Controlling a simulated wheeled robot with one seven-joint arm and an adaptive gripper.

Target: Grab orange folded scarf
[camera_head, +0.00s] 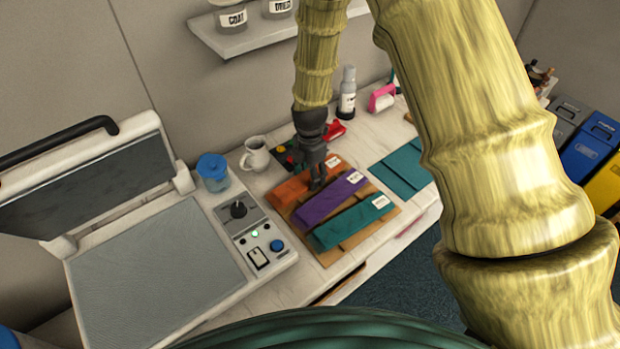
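The orange folded scarf (292,189) lies on a brown board (386,220) on the white table, at the far left of a row of folded scarves. It has a white tag (333,161) at its upper right end. The dark fingers cover part of the orange scarf. They are too small to tell whether they are open or shut, or whether they touch the cloth.
A purple folded scarf (328,199) and a teal one (352,222) lie on the same board. A heat press (150,262) stands at left. A teal mat (403,170) lies right.

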